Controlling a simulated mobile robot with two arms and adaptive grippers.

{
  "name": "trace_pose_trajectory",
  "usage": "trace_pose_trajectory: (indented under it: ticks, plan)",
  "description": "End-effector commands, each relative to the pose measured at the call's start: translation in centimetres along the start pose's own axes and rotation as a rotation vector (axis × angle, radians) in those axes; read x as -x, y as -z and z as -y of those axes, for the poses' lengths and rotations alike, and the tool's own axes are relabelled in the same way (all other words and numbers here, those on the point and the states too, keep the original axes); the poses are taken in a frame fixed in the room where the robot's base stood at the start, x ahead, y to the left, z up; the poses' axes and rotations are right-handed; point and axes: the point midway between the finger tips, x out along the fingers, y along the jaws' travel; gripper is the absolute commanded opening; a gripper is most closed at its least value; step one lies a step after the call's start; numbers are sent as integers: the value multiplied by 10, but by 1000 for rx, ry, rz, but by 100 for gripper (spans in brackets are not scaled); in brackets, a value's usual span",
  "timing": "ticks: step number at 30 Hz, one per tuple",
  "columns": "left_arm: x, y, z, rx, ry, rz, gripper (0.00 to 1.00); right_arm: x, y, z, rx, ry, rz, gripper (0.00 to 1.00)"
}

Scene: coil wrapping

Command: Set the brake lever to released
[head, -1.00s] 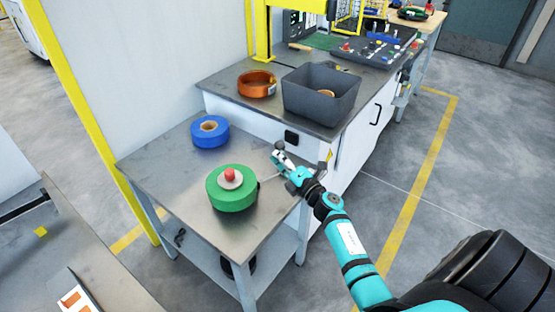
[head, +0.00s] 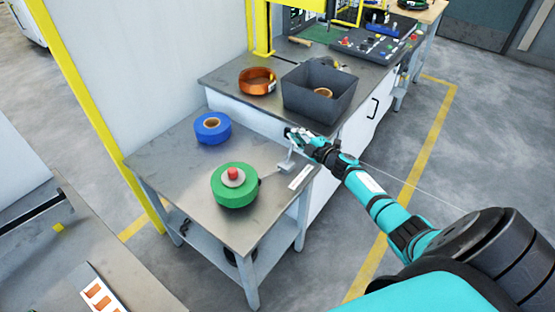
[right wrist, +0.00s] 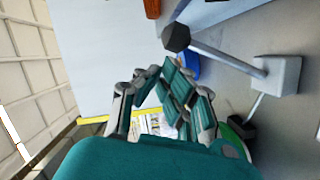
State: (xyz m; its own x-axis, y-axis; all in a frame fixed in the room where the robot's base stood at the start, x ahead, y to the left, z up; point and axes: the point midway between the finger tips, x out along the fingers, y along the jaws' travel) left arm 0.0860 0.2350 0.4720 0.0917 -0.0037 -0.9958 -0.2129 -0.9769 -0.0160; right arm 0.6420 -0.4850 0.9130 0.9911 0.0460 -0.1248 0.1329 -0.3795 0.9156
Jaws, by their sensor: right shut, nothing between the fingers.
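The brake lever (right wrist: 222,57) has a dark faceted knob (right wrist: 176,37) on a thin grey shaft that rises from a pale block (right wrist: 277,75). In the head view the block (head: 288,165) sits near the right edge of the steel table, and the knob is hidden at my gripper. My right gripper (head: 292,133) is at the upper end of the shaft. Its fingers (right wrist: 155,75) are shut and empty, just beside the knob in the right wrist view; I cannot tell if they touch it. My left gripper is not in view.
A green roll (head: 228,196) with a red knob and a blue roll (head: 212,128) sit on the steel table (head: 180,165). A thin rod runs from the block towards the green roll. A grey bin (head: 318,105) and an orange coil (head: 257,80) stand on the bench behind.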

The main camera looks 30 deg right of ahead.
Motion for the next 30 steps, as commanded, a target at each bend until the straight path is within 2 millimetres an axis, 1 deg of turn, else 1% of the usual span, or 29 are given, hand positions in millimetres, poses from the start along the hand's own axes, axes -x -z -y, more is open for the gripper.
trace_pose_trajectory:
  ticks: [4,12,25,30]
  plan:
    - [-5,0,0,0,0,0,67,-3,-8,0,2,-1,0,0]
    - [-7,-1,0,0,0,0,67,-5,-14,-3,4,-2,1,0]
    - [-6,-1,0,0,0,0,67,-4,-15,-4,5,-3,3,0]
    - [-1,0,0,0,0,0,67,-4,-11,-9,5,-3,1,0]
